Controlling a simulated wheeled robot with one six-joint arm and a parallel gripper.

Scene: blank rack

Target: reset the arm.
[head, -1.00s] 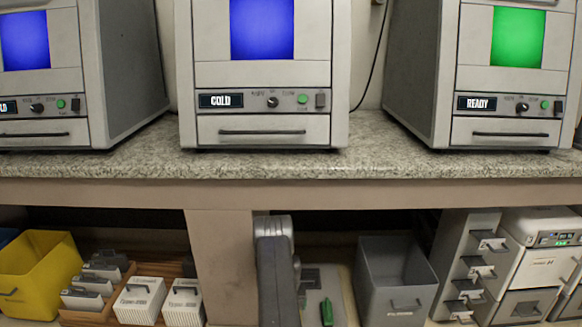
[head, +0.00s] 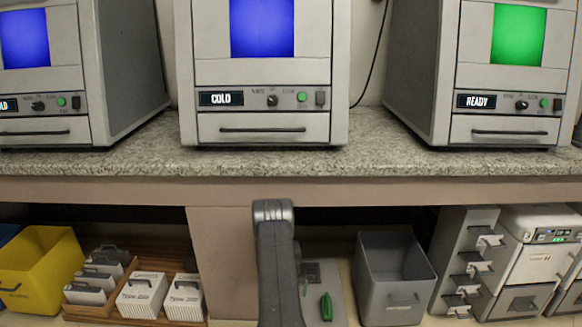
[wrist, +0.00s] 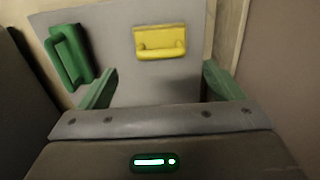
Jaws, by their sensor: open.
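My gripper (wrist: 160,88) shows in the wrist view with its two green fingers wide apart and nothing between them. Beyond the fingers is a grey panel with a yellow handle (wrist: 161,43), seen between the fingertips and apart from them. A green handle (wrist: 69,58) is left of the left finger. In the head view my arm (head: 277,262) stands upright in front of the lower shelf. The gripper itself does not show there.
Three ovens stand on the speckled counter (head: 300,162); the middle one (head: 262,72) reads COLD, the right one (head: 508,76) READY. Below are a yellow bin (head: 40,275), a wooden rack (head: 150,262) of blanks, a grey bin (head: 395,285) and a white unit (head: 540,240). The counter front is clear.

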